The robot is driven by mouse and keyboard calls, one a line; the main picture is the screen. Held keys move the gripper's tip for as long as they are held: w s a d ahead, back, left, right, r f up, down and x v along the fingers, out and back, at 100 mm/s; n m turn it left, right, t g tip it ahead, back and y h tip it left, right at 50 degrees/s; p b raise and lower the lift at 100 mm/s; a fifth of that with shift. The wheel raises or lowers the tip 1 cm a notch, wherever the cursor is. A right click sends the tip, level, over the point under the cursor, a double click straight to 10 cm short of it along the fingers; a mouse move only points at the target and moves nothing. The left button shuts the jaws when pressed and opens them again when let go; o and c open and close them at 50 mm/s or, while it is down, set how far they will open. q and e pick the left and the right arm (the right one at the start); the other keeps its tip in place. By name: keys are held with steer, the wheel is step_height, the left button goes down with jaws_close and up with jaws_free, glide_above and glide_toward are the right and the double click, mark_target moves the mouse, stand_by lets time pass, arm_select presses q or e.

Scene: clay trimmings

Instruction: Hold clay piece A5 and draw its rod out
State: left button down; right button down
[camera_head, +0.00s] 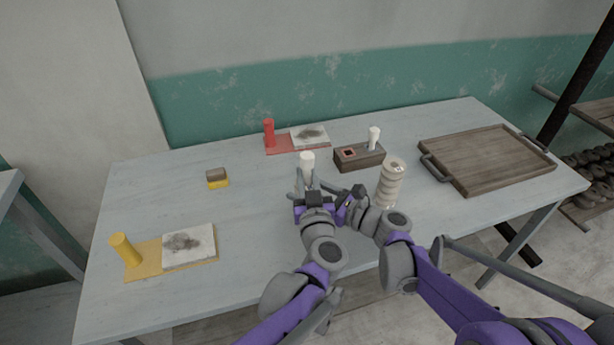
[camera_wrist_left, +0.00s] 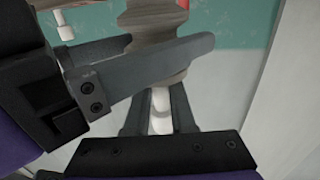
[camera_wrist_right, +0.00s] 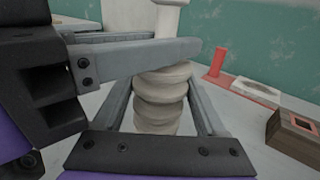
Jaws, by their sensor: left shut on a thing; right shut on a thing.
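The clay piece is cream and ridged, and stands upright in the right wrist view (camera_wrist_right: 160,100). Its body looks browner and shaded in the left wrist view (camera_wrist_left: 155,25). My right gripper (camera_head: 327,188) is shut around this body. The white rod (camera_head: 307,161) rises from the top of the piece; it also shows in the left wrist view (camera_wrist_left: 160,112). My left gripper (camera_head: 306,181) is shut on the rod, just above the body. Fingers hide where the rod meets the clay. In the head view my grippers hide most of the body. No A5 mark is readable.
Another ridged cream piece (camera_head: 391,182) stands close right of my right gripper. Behind it is a brown box (camera_head: 345,164) with a white peg. A wooden tray (camera_head: 485,160) lies right. Red (camera_head: 285,148) and yellow (camera_head: 145,262) stations and a small block (camera_head: 217,178) are farther left.

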mark_target(307, 155)
arm_select(q)
steer(key=c, duration=1.3)
jaws_free()
jaws_close()
steer(key=shift+r, duration=1.05)
steer(key=shift+r, duration=2.4)
arm_select(e)
jaws_free()
steer(key=shift+d, duration=0.15)
